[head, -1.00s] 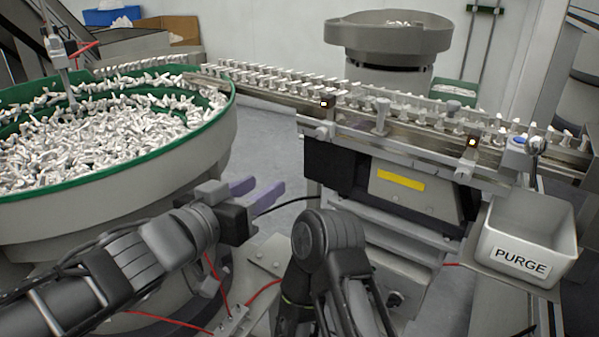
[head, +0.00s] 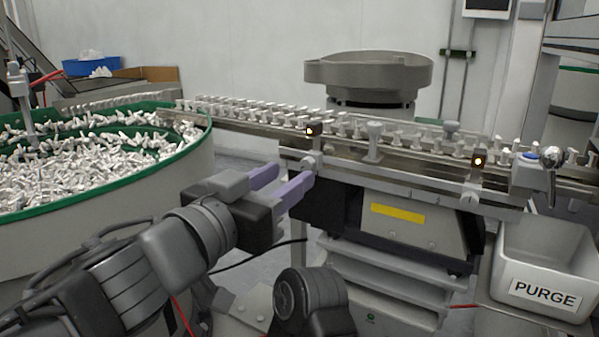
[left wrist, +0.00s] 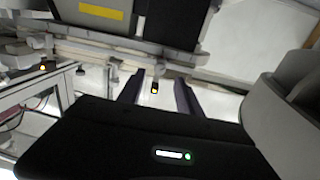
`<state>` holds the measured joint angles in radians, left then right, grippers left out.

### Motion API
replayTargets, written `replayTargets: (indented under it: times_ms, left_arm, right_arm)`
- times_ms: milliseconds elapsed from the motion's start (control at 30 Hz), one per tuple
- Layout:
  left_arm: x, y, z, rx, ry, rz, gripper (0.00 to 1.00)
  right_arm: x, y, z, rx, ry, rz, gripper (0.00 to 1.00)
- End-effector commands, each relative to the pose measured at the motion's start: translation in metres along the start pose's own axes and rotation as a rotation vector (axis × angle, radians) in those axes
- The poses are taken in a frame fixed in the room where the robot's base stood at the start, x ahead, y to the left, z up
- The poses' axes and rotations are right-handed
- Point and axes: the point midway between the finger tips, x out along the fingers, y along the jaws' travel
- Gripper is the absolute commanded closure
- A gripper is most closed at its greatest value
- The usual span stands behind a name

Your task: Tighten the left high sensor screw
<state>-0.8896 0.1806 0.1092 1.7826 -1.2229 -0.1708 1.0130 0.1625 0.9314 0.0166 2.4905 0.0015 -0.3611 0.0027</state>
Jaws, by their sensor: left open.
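The left high sensor (head: 313,129) is a small dark block with a lit lamp on the near side of the feed rail. Its screw is the pale round knob (head: 310,162) just below it. My left gripper (head: 293,172) is open, its two purple fingers pointing at the rail, with the tips close to the knob in the picture. I cannot tell if they touch it. In the left wrist view the sensor's amber lamp (left wrist: 155,88) shows between the open fingers (left wrist: 159,77); the knob is not clear there. My right gripper is out of view.
A second sensor (head: 479,160) with an amber lamp sits farther right on the rail (head: 420,174). The green-rimmed bowl (head: 110,220) of white parts is at left. A PURGE bin (head: 503,265) stands at lower right. A grey bowl (head: 368,75) is behind.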

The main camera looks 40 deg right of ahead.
Motion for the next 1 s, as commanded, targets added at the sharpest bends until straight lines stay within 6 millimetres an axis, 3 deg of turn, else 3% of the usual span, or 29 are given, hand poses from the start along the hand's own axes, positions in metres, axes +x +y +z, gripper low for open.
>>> replayTargets:
  times_ms: [100, 300, 633, 1000]
  left_arm:
    - [0.021, 0.001, 0.002, 0.0, -0.001, 0.002, 0.58]
    - [0.043, 0.0, 0.001, 0.0, -0.001, 0.0, 0.58]
    - [0.047, 0.0, 0.0, 0.0, 0.0, 0.0, 0.58]
    - [0.047, 0.0, 0.0, 0.0, 0.0, 0.0, 0.89]
  right_arm:
    - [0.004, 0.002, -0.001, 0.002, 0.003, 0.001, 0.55]
    - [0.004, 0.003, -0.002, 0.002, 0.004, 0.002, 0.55]
    - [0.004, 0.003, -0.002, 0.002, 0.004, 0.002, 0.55]
    - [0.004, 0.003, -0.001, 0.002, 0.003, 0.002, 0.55]
